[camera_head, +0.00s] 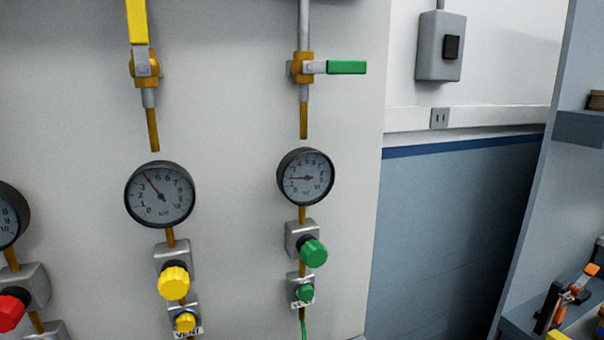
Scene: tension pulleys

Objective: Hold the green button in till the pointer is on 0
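The small green button (305,292) sits low on the pale panel, on a grey block with a partly covered VENT label. A larger green knob (313,253) is just above it. Above both is the green line's round gauge (306,176), with a black rim and white face. Its red pointer points left, about level, among the low numbers; the exact reading is too small to tell. Neither of my grippers is in view, and nothing touches the button.
A yellow line with gauge (160,194), knob (173,282) and vent button (185,321) stands left; a red knob (11,310) is farther left. A green valve handle (347,67) sticks out right. A shelf with tools (570,295) stands right. Space before the panel is clear.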

